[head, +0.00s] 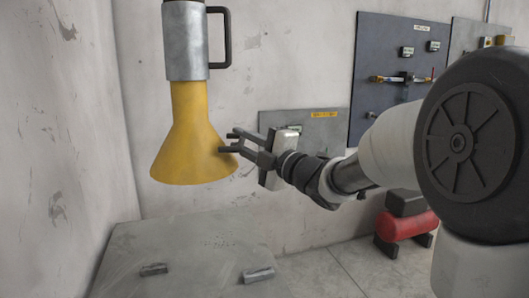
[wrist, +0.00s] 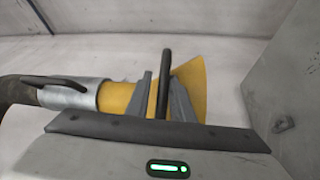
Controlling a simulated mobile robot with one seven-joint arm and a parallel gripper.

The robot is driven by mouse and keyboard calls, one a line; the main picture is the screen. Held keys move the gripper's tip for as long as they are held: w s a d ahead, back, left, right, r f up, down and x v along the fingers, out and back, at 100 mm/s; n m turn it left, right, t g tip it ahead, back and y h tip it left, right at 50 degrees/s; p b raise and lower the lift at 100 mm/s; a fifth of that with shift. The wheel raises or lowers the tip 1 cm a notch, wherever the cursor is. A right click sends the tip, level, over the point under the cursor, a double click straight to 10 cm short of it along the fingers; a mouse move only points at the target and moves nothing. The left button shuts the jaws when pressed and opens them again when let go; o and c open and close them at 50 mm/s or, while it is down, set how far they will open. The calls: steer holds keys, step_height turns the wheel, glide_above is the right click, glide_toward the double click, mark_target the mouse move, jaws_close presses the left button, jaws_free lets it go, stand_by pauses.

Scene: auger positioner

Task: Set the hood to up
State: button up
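The hood is a yellow cone (head: 192,140) under a grey metal sleeve (head: 185,45), with a black handle (head: 227,38) on the sleeve's right side. It hangs wide end down, well above the table. My gripper (head: 229,141) is at the cone's lower right, with its fingers apart and pointing left. Nothing shows held between them, and I cannot tell whether a fingertip touches the cone. The handle is well above my gripper. In the wrist view the hood (wrist: 116,97) lies sideways beyond the fingers, with its handle (wrist: 50,81) at the left. A dark bar (wrist: 165,80) shows between the fingers; its identity is unclear.
A grey table (head: 200,245) stands below the hood with two small grey blocks (head: 153,269) (head: 258,274) on it. Dark panels (head: 385,75) with fittings are on the back wall. A red tank (head: 403,225) stands on the floor at right. Space left of the hood is clear.

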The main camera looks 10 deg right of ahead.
steer(key=v, duration=1.6)
steer(key=shift+s+d, duration=0.2)
steer(key=shift+s, duration=0.05)
steer(key=shift+r, duration=0.1)
